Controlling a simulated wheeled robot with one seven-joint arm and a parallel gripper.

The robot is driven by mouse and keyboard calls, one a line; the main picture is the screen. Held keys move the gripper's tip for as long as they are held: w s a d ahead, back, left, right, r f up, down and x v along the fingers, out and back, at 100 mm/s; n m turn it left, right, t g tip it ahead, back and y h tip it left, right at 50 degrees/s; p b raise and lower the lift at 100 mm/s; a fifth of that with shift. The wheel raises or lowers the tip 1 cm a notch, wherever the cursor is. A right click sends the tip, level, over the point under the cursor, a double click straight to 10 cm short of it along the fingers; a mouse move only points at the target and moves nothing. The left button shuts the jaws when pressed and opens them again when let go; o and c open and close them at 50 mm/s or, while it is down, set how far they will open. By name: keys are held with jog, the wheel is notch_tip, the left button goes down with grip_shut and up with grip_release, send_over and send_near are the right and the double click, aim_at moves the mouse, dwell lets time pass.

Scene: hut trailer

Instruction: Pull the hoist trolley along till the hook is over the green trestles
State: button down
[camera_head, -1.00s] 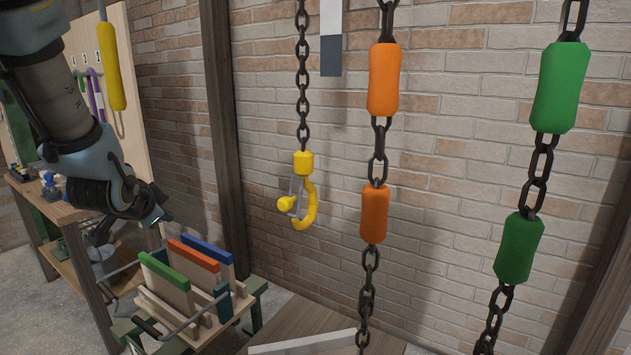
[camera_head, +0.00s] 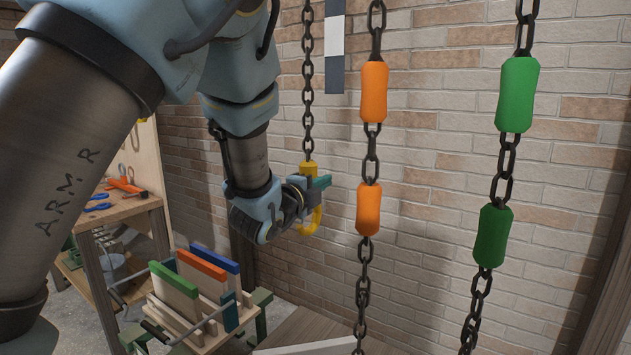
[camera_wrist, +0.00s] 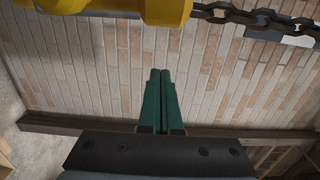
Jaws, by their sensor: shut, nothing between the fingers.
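The yellow hook (camera_head: 316,220) hangs on a dark chain (camera_head: 308,85) near the brick wall, partly hidden behind my gripper (camera_head: 319,184). In the wrist view, a yellow part of the hook assembly (camera_wrist: 165,10) and its chain (camera_wrist: 250,17) cross the top edge, beyond the fingertips. My gripper, with green fingers, also shows in the wrist view (camera_wrist: 160,75); it is shut and empty beside the hook. Whether it touches the hook cannot be told. The green trestles (camera_head: 262,297) show at lower left, under a wooden crate and left of the hook. The hoist trolley is out of view.
Two pendant chains with orange grips (camera_head: 368,208) and green grips (camera_head: 492,236) hang to the right of the hook. The wooden crate (camera_head: 222,337) holds boards with coloured top edges. A workbench (camera_head: 118,212) stands at the left. A dark post stands behind my arm.

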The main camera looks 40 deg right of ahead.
jog(key=shift+w+d+p, duration=0.45)
jog(key=shift+w+p, duration=0.15)
jog(key=shift+w, duration=0.25)
jog(key=shift+w+d+p, duration=0.45)
jog(key=shift+w+p, duration=0.2)
jog(key=shift+w, duration=0.15)
jog(key=shift+w+d+p, duration=0.45)
jog(key=shift+w+p, duration=0.15)
jog(key=shift+w, duration=0.25)
